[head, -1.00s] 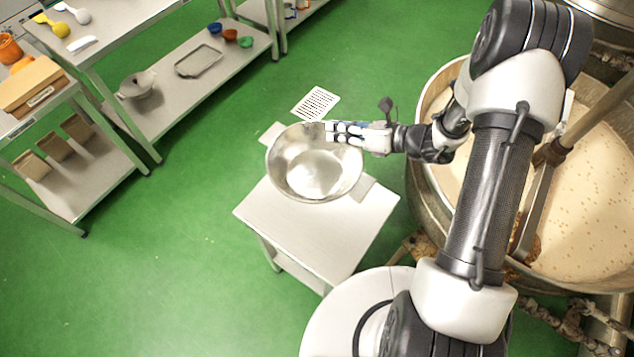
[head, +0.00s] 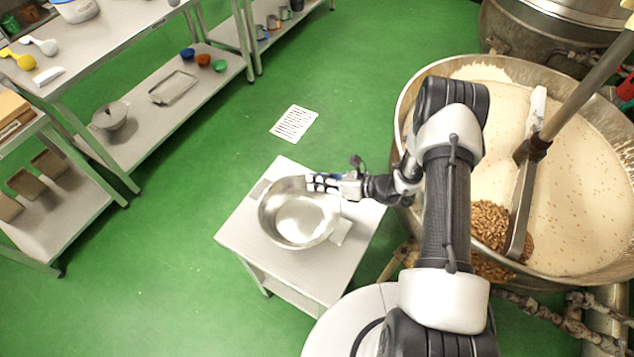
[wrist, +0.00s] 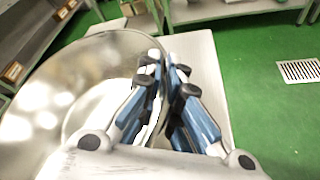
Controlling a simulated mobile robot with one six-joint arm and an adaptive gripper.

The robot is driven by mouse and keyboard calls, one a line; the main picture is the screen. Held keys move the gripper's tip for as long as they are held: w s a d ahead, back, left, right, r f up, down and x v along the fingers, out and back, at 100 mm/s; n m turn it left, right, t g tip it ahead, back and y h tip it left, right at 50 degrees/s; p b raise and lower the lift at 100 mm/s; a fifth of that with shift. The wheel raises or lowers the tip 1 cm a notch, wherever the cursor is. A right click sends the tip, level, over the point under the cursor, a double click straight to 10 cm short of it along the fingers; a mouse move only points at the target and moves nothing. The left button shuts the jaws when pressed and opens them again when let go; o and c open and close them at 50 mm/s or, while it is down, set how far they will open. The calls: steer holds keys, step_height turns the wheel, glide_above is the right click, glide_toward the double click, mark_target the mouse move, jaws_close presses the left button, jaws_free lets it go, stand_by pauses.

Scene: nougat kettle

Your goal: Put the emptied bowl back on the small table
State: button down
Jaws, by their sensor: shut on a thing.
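The bowl (head: 296,222) is a shiny metal basin with flat side handles, and its inside looks empty. In the head view it is over the small table (head: 308,280), within the outline of the white top; I cannot tell whether its base touches. My gripper (head: 318,183) is shut on the bowl's upper right rim. In the wrist view the bowl (wrist: 70,90) fills the left side, and the blue-grey fingers of my gripper (wrist: 163,85) pinch its wall. The table top (wrist: 200,60) shows beyond the fingers.
A large kettle (head: 401,100) of pale nougat with a pile of nuts (head: 490,225) stands to the right. Shelving (head: 130,170) with a pot, a tray and small bowls is at the left. The green floor (head: 170,270) between is clear, with a white drain grate (head: 294,123).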

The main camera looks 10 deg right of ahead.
steer(key=c, duration=2.2)
jaws_free()
steer(key=shift+f, duration=0.25)
steer(key=shift+c, duration=0.2)
steer(key=o, duration=0.4)
steer(key=shift+o, duration=0.2)
steer(key=shift+r, duration=0.1)
